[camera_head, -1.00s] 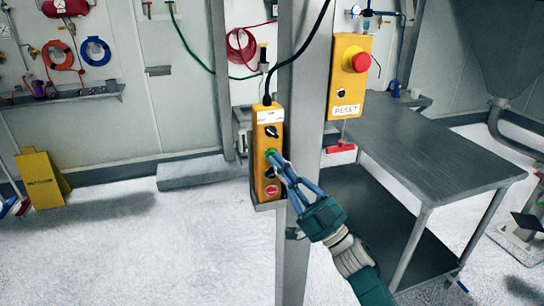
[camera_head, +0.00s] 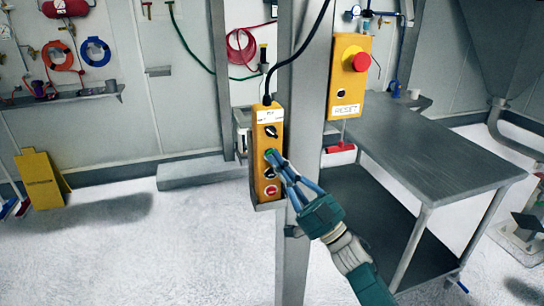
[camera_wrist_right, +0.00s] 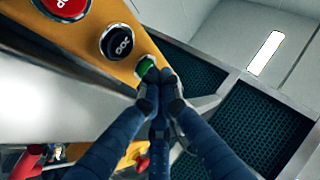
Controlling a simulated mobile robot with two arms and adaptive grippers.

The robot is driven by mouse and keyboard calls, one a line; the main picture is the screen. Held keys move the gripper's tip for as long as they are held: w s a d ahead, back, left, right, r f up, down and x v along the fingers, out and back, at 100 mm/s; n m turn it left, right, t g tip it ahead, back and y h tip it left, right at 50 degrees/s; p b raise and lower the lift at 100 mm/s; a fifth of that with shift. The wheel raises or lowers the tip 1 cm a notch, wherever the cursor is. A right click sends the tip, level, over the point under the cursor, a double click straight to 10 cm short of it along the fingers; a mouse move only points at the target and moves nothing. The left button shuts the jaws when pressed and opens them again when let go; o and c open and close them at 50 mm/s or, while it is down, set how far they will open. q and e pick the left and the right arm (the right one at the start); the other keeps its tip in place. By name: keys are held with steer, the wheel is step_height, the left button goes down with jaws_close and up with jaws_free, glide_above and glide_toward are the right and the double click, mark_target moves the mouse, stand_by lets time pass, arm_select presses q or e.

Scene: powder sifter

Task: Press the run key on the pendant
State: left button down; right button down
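The yellow pendant (camera_head: 260,166) is mounted upright on the grey post, with a cable from its top. Down its face are a black selector (camera_head: 271,131), a green key, a black control and a red button (camera_head: 271,190). The green key shows in the right wrist view (camera_wrist_right: 145,67), beside the black control (camera_wrist_right: 117,42) and the red button (camera_wrist_right: 64,6). My right gripper (camera_head: 274,157) has its blue fingers drawn together, tips at the green key and partly covering it. Whether the key is pushed in, I cannot tell. My left gripper is out of view.
The grey post (camera_head: 298,255) stands right behind the pendant. A yellow reset box (camera_head: 344,90) with a red emergency button (camera_head: 361,62) hangs to its right. A grey metal table (camera_head: 430,150) stands behind on the right. The floor at left is open, with a yellow sign (camera_head: 40,180).

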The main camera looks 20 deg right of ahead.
steer(key=shift+r, duration=0.1)
stand_by(0.5)
steer(key=shift+s+d+p, duration=0.1)
steer(key=shift+s+p, duration=0.3)
steer(key=shift+s, duration=0.3)
steer(key=s+p, duration=0.2)
steer(key=s, duration=0.3)
stand_by(0.5)
